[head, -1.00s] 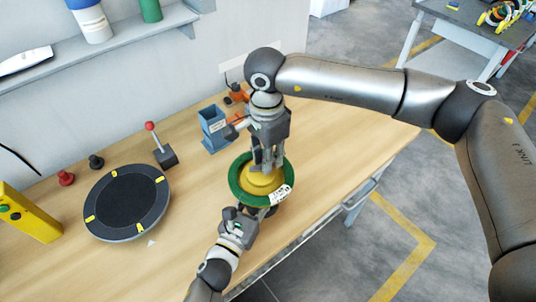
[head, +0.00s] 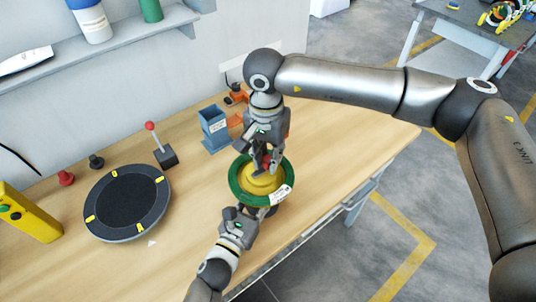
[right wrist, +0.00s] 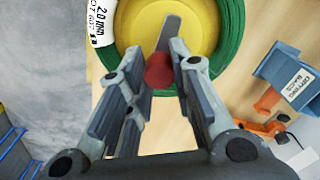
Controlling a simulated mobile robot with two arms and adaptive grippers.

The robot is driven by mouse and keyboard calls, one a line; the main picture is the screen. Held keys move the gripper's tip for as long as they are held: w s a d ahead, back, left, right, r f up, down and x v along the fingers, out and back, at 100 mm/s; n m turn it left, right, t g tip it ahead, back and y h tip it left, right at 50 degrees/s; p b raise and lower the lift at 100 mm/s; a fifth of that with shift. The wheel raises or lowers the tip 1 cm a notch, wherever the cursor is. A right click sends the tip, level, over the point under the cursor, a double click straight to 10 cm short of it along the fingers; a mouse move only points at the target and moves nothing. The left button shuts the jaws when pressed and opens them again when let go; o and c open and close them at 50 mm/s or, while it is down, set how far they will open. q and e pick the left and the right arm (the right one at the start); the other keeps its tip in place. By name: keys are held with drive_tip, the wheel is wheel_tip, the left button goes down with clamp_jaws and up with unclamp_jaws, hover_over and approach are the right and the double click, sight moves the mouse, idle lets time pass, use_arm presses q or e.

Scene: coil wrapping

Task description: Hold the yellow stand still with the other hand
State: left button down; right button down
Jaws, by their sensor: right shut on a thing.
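The yellow stand (head: 262,180) is on the workbench, with a green coil (head: 236,184) around it bearing a white label (head: 281,194). In the right wrist view the stand (right wrist: 195,22) and coil (right wrist: 228,45) show at the top. My right gripper (head: 268,164) is above the middle of the stand, its fingers closed about a round red knob (right wrist: 159,71). Whether the knob is fixed to the stand is hidden. My left gripper (head: 241,214) is at the coil's near edge; its fingertips are hidden beneath the coil.
A black round turntable (head: 127,203) with yellow marks lies left. A red-knobbed lever (head: 165,155), a blue bin (head: 214,128) and an orange tool (head: 236,95) stand towards the wall. The bench (head: 340,140) is clear to the right.

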sight(267, 157)
use_arm(q)
drive_tip(key=shift+f, duration=0.1)
use_arm(e)
drive_tip(key=shift+w+r, duration=0.1)
drive_tip(key=shift+w, duration=0.05)
drive_tip(key=c, duration=1.2)
unclamp_jaws()
drive_tip(key=shift+c, duration=0.2)
wheel_tip(267, 157, up, 12)
drive_tip(key=shift+a, duration=0.1)
use_arm(q)
drive_tip(key=c, duration=1)
unclamp_jaws()
drive_tip(key=shift+s, duration=0.15)
